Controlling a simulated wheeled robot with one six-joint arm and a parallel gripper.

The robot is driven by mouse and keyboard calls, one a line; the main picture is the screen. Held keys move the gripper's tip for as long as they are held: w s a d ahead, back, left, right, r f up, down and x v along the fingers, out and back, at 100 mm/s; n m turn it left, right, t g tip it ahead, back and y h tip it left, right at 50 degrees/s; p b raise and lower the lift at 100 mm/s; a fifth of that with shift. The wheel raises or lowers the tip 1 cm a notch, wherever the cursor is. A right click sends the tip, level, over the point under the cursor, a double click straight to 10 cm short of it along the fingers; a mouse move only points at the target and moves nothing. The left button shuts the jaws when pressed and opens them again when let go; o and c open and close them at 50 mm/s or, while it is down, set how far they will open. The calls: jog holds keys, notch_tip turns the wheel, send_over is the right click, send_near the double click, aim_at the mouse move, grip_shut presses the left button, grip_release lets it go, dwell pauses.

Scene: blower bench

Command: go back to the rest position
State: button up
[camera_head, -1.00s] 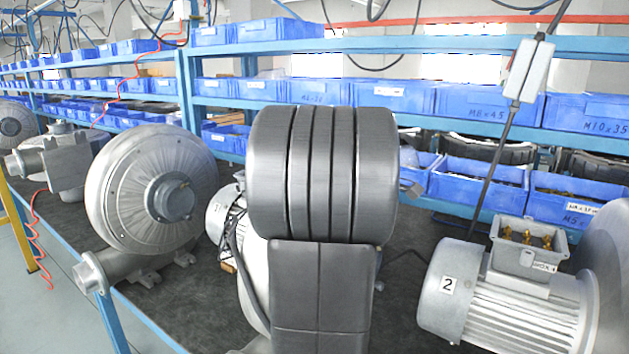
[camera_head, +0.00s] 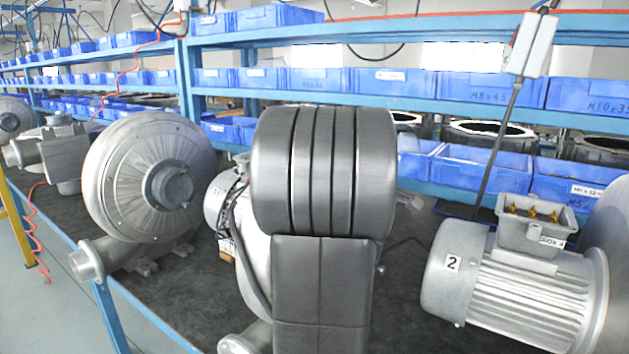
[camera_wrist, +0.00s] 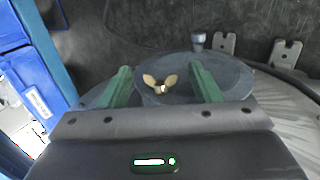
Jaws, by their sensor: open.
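My gripper (camera_wrist: 160,69) shows in the wrist view as two green fingers held apart. It is open, and nothing is clamped between the fingers. A small brass wing-shaped piece (camera_wrist: 160,84) shows in the gap between them, in front of a dark grey round disc (camera_wrist: 232,76). I cannot tell how far below the fingers it is. In the head view my own arm fills the middle and hides my gripper and the bench behind it.
A motor marked 2 (camera_head: 510,285) with an open terminal box (camera_head: 536,225) stands at the right. A large blower (camera_head: 150,180) stands left on the dark bench top (camera_head: 185,310). Blue bins (camera_head: 480,180) line the shelves behind. A grey box (camera_head: 533,43) hangs on a cable.

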jog(key=shift+s+a+f+t+h+b, duration=0.15)
jog(key=shift+t+h+b, duration=0.4)
jog(key=shift+b, duration=2.25)
jog(key=shift+d+f+t+h+b, duration=0.2)
jog(key=shift+t+b, duration=0.5)
jog(key=shift+b, duration=2.05)
jog(key=shift+s+a+f+t+h+b, duration=0.15)
jog(key=shift+t+h+b, duration=0.45)
jog(key=shift+b, duration=2.2)
jog(key=shift+r+p+v, duration=0.2)
jog(key=shift+p+v, duration=0.25)
jog(key=shift+v, duration=2.1)
jog(key=shift+w, duration=0.15)
